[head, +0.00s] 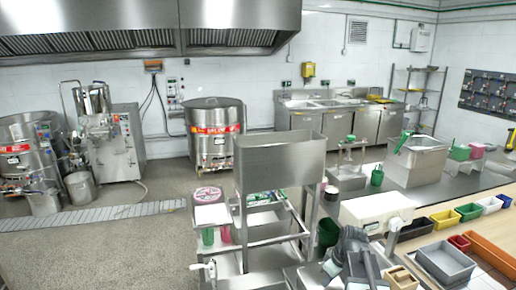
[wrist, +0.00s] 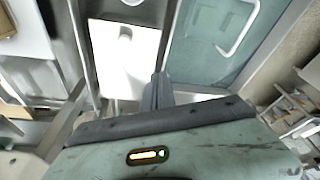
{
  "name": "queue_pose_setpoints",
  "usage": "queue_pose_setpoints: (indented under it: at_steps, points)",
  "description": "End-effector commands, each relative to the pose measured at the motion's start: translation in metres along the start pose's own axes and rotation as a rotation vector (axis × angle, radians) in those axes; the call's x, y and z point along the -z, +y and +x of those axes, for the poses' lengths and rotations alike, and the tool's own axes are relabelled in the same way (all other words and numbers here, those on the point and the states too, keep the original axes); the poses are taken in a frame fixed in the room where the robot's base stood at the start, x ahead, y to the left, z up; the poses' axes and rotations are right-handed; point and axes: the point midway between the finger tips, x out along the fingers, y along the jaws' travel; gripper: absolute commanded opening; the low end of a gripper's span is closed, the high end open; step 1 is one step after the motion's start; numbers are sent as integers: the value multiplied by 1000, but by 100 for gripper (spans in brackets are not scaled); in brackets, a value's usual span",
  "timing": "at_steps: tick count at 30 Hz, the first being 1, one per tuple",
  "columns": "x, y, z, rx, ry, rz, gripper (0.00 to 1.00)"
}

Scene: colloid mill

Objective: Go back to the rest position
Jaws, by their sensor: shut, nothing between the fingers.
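My gripper (wrist: 158,90) shows in the wrist view as dark fingers pressed together, with nothing between them. Below its fingers is a white flat surface (wrist: 108,45), and a greenish panel with a pale handle (wrist: 238,35) lies to the right. In the head view my grey arm is folded low at the front, right of centre, beside the steel stand; the fingertips there are too small to make out clearly.
A steel hopper (head: 280,165) on a frame stands in front of me. At right, a bench carries a steel box (head: 416,160), coloured bins (head: 469,211) and a grey tray (head: 443,262). Steel tanks (head: 214,135) stand at the back left. Open floor (head: 90,245) lies at left.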

Motion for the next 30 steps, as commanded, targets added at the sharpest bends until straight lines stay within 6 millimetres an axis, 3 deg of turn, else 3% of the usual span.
queue_pose_setpoints:
  at_steps: [1, 3, 6, 8, 12, 16, 30]
  points:
    - [11, -36, 6, 12, -25, -7, 0]
    - [20, -75, 13, 18, -65, 18, 0]
    - [18, -128, 17, 7, -138, 117, 0]
    - [9, -142, 16, -16, -178, 219, 0]
    - [-17, -144, 9, -72, -237, 467, 0]
    - [-22, -142, 8, -98, -256, 610, 0]
    - [-22, -142, 8, -101, -253, 650, 0]
